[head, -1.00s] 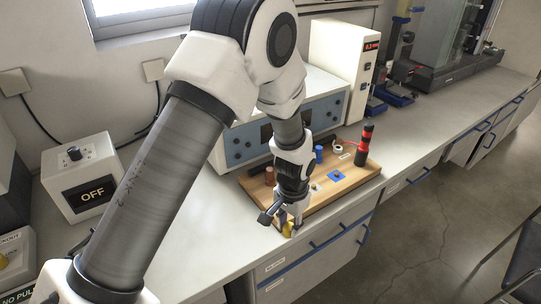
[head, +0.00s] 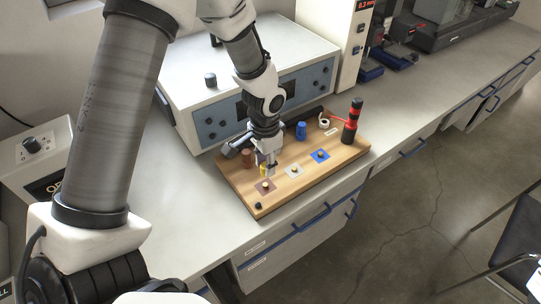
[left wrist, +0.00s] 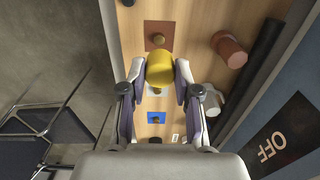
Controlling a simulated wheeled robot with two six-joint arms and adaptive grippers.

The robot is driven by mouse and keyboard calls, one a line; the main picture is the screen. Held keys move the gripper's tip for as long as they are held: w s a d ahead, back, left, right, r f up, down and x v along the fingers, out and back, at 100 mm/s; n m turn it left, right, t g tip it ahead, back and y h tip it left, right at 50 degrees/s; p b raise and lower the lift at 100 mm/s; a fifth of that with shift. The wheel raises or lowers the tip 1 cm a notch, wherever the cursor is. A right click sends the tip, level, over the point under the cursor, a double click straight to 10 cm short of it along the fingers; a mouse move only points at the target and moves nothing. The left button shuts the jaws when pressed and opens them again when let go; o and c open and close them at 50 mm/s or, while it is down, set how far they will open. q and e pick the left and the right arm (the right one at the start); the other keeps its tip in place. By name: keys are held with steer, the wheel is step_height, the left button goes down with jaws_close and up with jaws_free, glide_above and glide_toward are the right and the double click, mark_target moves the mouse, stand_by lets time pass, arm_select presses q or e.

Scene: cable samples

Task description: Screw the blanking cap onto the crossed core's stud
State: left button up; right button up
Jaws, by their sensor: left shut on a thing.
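My left gripper (head: 268,164) is shut on a yellow cap (head: 263,171), held above the left part of the wooden board. In the left wrist view the yellow cap (left wrist: 160,69) sits between the two fingertips (left wrist: 160,76). A brown square with a small stud (head: 264,187) lies just in front of the cap. A pale square with a stud (head: 294,171) and a blue square with a stud (head: 320,155) follow to the right. The cap appears clear of the studs; its exact height is hard to tell. Which stud is the crossed core's cannot be told.
On the wooden board (head: 236,192) stand a brown cylinder (head: 246,158), a blue cylinder (head: 301,131) and a red and black post (head: 352,121) with a red lead. A grey instrument (head: 208,82) stands close behind.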

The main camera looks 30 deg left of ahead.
mark_target(265, 185)
arm_select(q)
steer(key=shift+s+r, duration=0.25)
steer(key=shift+s, duration=0.15)
steer(key=shift+f, duration=0.2)
steer(key=f+b, duration=0.1)
steer(key=f, duration=0.2)
steer(key=shift+w+f+b, duration=0.1)
steer(key=shift+w+b, duration=0.1)
steer(key=shift+b, duration=0.1)
steer(key=shift+f, duration=0.5)
steer(key=shift+f+b, duration=0.35)
steer(key=shift+f, duration=0.45)
